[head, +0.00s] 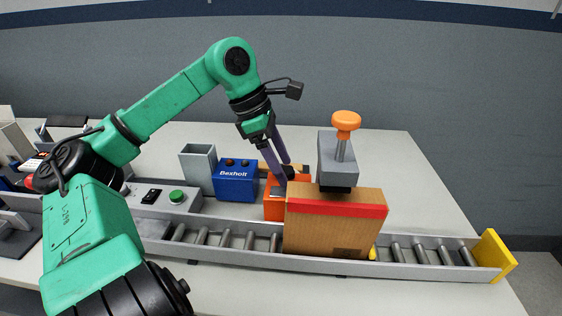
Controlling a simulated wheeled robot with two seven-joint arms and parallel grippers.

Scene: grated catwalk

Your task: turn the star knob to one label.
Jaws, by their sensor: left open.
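My left gripper (284,172) comes down from the upper left, its two purple fingers apart and pointing down at an orange unit (274,207). A small dark part (298,172) shows at the top of this unit, right beside the fingertips. I cannot tell if this is the star knob, or if the fingers touch it. No label can be read there. A brown box with a red band (335,228) stands in front and hides much of the orange unit. My right gripper is not in view.
The brown box rests on a roller conveyor (232,240) with a yellow end plate (494,256). A grey block with an orange handle (338,157) stands above the box. A blue Bexholt box (236,180), grey bin (199,169) and green-button panel (160,197) are left. The table's back right is clear.

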